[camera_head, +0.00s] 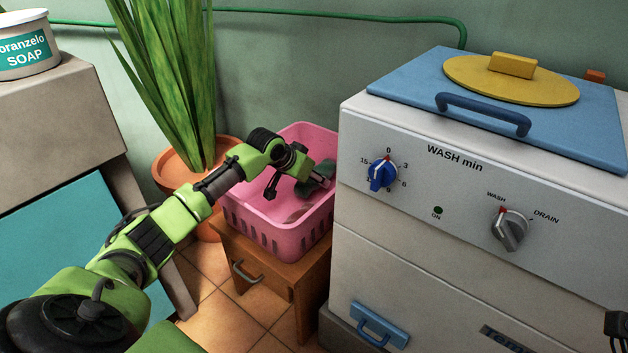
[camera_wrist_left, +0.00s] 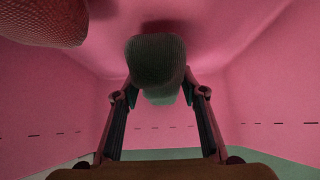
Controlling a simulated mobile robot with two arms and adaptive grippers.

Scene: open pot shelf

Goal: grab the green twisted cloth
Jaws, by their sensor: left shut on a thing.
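The green twisted cloth (camera_head: 314,186) is a small dark green shape inside the pink basket (camera_head: 262,233) in the head view. In the left wrist view the cloth (camera_wrist_left: 156,60) is a rounded, grey-green textured lump between the fingertips. My left gripper (camera_head: 297,187) reaches down into the basket and is shut on the cloth. It also shows in the left wrist view (camera_wrist_left: 160,98), with a finger on each side of the cloth. The fingers partly hide the cloth in the head view. A dark part at the lower right edge may be my right gripper (camera_head: 616,324); its fingers cannot be made out.
A reddish textured thing (camera_wrist_left: 42,20) is also in the basket. The basket stands on a wooden stool (camera_head: 258,275), between a potted plant (camera_head: 172,160) and a white washing machine (camera_head: 430,215). A soap tub (camera_head: 25,45) stands on a cabinet at left.

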